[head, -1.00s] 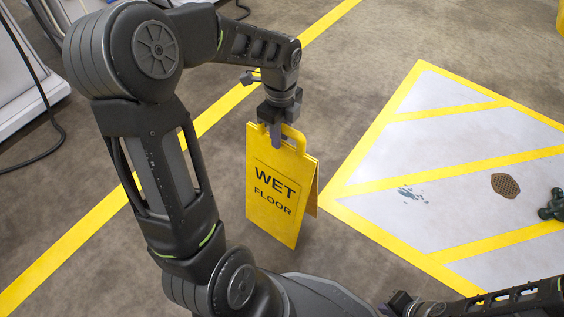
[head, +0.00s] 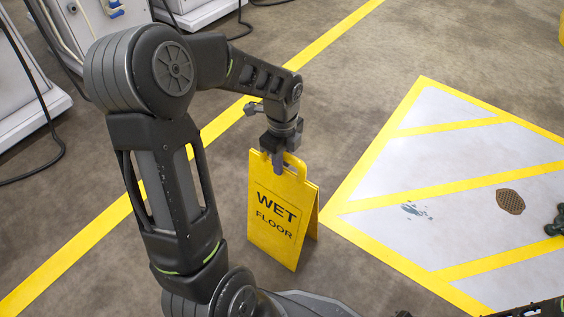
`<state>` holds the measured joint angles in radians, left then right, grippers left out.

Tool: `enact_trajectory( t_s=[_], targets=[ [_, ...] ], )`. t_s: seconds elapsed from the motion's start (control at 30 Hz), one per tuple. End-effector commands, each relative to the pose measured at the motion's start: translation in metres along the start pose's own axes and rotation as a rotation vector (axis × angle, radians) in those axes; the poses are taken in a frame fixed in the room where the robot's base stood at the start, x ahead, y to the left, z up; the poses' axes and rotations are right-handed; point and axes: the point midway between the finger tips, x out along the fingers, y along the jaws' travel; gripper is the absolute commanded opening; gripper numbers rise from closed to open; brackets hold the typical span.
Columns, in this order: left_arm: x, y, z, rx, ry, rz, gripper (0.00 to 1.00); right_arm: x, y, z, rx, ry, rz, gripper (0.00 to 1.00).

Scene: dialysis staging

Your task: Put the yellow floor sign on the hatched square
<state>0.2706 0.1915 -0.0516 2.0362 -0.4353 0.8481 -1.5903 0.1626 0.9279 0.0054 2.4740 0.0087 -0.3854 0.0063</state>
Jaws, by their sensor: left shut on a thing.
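The yellow floor sign (head: 268,230), an A-shape lettered "WET FLOOR", is upright just left of the hatched square. I cannot tell whether its feet touch the floor. My left gripper (head: 278,165) is shut on the handle at its top. The hatched square (head: 440,158), white with yellow border and diagonal stripes, lies on the floor at the right, its left corner close to the sign. Part of my right arm shows at the bottom right edge; its gripper is not clearly visible.
A dark green object (head: 558,222) is at the right edge. A yellow floor line (head: 222,124) runs diagonally behind the sign. White machines (head: 30,110) with cables stand at the left.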

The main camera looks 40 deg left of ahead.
Motion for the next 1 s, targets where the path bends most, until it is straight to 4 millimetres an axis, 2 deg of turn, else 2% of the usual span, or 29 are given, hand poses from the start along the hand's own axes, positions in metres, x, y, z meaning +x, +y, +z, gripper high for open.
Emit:
enact_trajectory(
  t_s=[0.17, 0.2, 0.43, 0.77, 0.87, 1.0],
  targets=[
    [0.002, -0.001, 0.000, 0.000, 0.000, -0.002, 0.00, 0.001, 0.000, 0.000, 0.000, 0.000, 0.000, 0.00],
    [0.002, 0.000, 0.000, 0.000, 0.000, 0.000, 0.24, 0.001, 0.000, 0.000, 0.000, 0.000, 0.000, 0.00],
    [0.002, 0.000, 0.000, 0.000, 0.000, 0.000, 0.43, 0.001, 0.000, 0.000, 0.000, 0.000, 0.000, 0.00],
    [-0.001, 0.000, 0.000, 0.000, 0.000, -0.001, 0.43, -0.001, 0.000, 0.000, 0.000, 0.000, 0.000, 0.00],
    [-0.009, 0.000, 0.000, 0.000, 0.000, -0.001, 0.43, -0.005, -0.002, 0.000, 0.000, -0.001, 0.000, 0.00],
    [-0.031, -0.001, 0.000, -0.001, 0.000, -0.003, 0.43, -0.015, -0.005, 0.001, -0.001, -0.005, 0.000, 0.00]
  ],
)
